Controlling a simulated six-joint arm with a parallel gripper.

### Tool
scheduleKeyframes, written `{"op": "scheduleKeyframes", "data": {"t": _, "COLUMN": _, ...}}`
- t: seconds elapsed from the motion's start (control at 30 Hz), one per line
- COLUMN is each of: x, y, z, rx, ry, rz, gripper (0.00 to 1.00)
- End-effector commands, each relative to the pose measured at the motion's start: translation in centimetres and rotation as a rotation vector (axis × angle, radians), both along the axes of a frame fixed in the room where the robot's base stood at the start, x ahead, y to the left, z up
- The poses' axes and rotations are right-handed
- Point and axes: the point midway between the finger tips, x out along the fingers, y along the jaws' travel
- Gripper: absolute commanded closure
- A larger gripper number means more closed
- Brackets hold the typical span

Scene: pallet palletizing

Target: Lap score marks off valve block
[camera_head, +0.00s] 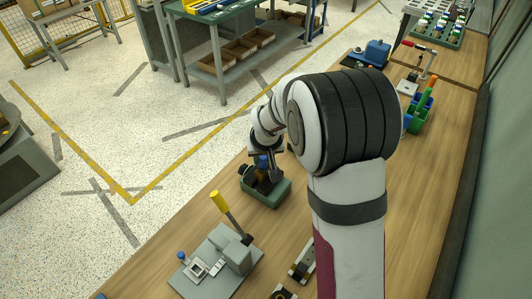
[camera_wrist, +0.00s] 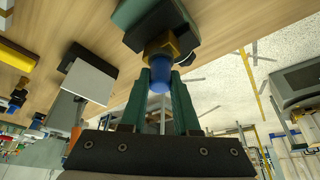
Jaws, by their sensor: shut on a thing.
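In the wrist view, the two green fingers of my gripper (camera_wrist: 161,76) are closed around a part with a blue round end (camera_wrist: 159,80) and a brass-coloured body (camera_wrist: 163,46). The part also shows in the head view as a small blue and yellow shape (camera_head: 262,163) over the bin. The bin (camera_wrist: 138,14) lies just beyond the part in the wrist view; I cannot tell whether they touch. I cannot make out a valve block or any score marks.
A grey fixture plate (camera_head: 214,264) with a yellow-handled lever (camera_head: 220,202) stands nearer on the bench. Small dark blocks (camera_head: 303,262) lie right of it. A green caddy (camera_head: 420,112) and a blue-topped device (camera_head: 377,52) stand farther along. Bench between them is mostly clear.

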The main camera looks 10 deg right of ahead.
Motion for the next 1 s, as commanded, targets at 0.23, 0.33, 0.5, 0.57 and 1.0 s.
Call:
{"op": "scheduleKeyframes", "data": {"t": 0.23, "x": -1.4, "y": 1.3, "z": 0.1, "rx": 0.000, "ry": 0.004, "rz": 0.000, "gripper": 1.00}}
{"op": "scheduleKeyframes", "data": {"t": 0.33, "x": -1.4, "y": 1.3, "z": -0.2, "rx": 0.001, "ry": 0.003, "rz": -0.002, "gripper": 1.00}}
{"op": "scheduleKeyframes", "data": {"t": 0.5, "x": -0.6, "y": 0.4, "z": -0.1, "rx": 0.001, "ry": 0.004, "rz": -0.005, "gripper": 1.00}}
{"op": "scheduleKeyframes", "data": {"t": 0.57, "x": -0.2, "y": 0.1, "z": 0.0, "rx": 0.001, "ry": 0.003, "rz": -0.004, "gripper": 1.00}}
{"op": "scheduleKeyframes", "data": {"t": 1.0, "x": 1.1, "y": -1.2, "z": 0.0, "rx": 0.000, "ry": 0.002, "rz": -0.001, "gripper": 1.00}}
